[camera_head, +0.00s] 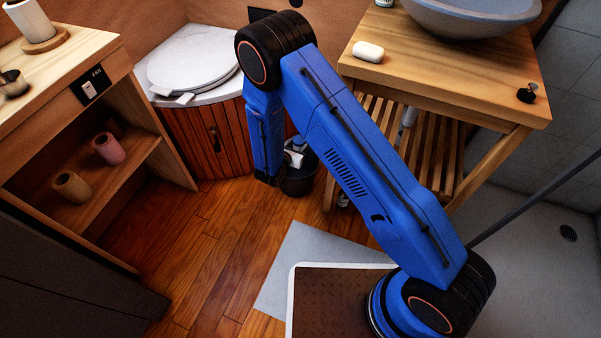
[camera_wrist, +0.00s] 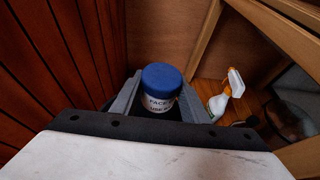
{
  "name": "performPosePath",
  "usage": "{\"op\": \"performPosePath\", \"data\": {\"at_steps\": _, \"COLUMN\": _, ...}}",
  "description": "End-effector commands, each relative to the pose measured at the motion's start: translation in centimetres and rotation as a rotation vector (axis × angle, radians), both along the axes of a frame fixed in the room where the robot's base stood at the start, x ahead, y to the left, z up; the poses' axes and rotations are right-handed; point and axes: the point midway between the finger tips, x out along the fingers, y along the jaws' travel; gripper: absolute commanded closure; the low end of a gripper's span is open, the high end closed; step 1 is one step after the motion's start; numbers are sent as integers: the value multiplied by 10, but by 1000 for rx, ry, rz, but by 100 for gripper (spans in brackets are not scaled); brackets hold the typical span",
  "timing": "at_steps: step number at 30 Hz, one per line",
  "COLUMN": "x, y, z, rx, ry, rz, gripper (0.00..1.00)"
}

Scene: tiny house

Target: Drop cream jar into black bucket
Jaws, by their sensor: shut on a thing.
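The cream jar (camera_wrist: 160,88) has a blue lid and a white label with dark lettering. In the wrist view it is upright between the two fingers of my gripper (camera_wrist: 160,105), which is shut on it. In the head view the jar shows small and partly hidden beside my arm. The black bucket (camera_head: 299,184) stands on the wooden floor by the curved toilet cabinet. In the head view my gripper and the jar are over or just in front of the bucket, hiding part of its opening. I cannot tell the exact height.
The slatted toilet cabinet (camera_head: 205,135) is to the left of the bucket. The wooden washstand (camera_head: 450,90) is to its right. A white spray bottle (camera_wrist: 220,103) stands to the right of the jar in the wrist view. Open floor (camera_head: 200,245) lies to the front left.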

Motion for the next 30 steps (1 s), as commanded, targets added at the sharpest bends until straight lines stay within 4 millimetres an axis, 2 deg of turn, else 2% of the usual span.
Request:
{"op": "performPosePath", "data": {"at_steps": 15, "x": 1, "y": -1, "z": -48, "rx": 0, "ry": 0, "rz": 0, "gripper": 83}}
{"op": "performPosePath", "data": {"at_steps": 28, "x": 1, "y": -1, "z": -54, "rx": 1, "ry": 0, "rz": 0, "gripper": 83}}
{"op": "performPosePath", "data": {"at_steps": 29, "x": 1, "y": -1, "z": -54, "rx": 1, "ry": 0, "rz": 0, "gripper": 54}}
{"op": "performPosePath", "data": {"at_steps": 30, "x": 1, "y": -1, "z": -54, "rx": 1, "ry": 0, "rz": 0, "gripper": 45}}
